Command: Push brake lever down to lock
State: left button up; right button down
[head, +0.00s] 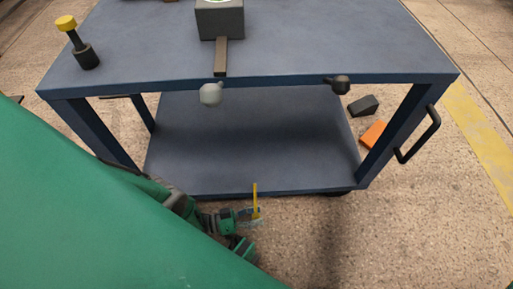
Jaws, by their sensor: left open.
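A blue two-level cart (290,66) stands in front of me in the head view. No part is plainly marked as the brake lever. An orange flat piece (374,134) shows low by the cart's right legs and may be it; I cannot tell. A dark bar (221,57) runs from a grey box (220,22) to the front edge of the top, near a pale grey knob (211,94). My left gripper (250,228) is open, low in front of the lower shelf and well left of the orange piece. An upright yellow strip (255,200) shows at it.
A black post with a yellow cap (66,24) stands on the top at left. A dark knob (341,84) is on the front edge. A black handle (419,136) sticks out at right. A dark wedge (363,105) lies behind the orange piece. Floor at front right is clear.

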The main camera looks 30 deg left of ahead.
pick_arm(q)
jog(key=v, duration=1.1)
jog(key=shift+s+a+f, duration=0.15)
jog(key=shift+s+a, duration=0.05)
jog(key=shift+a, duration=0.2)
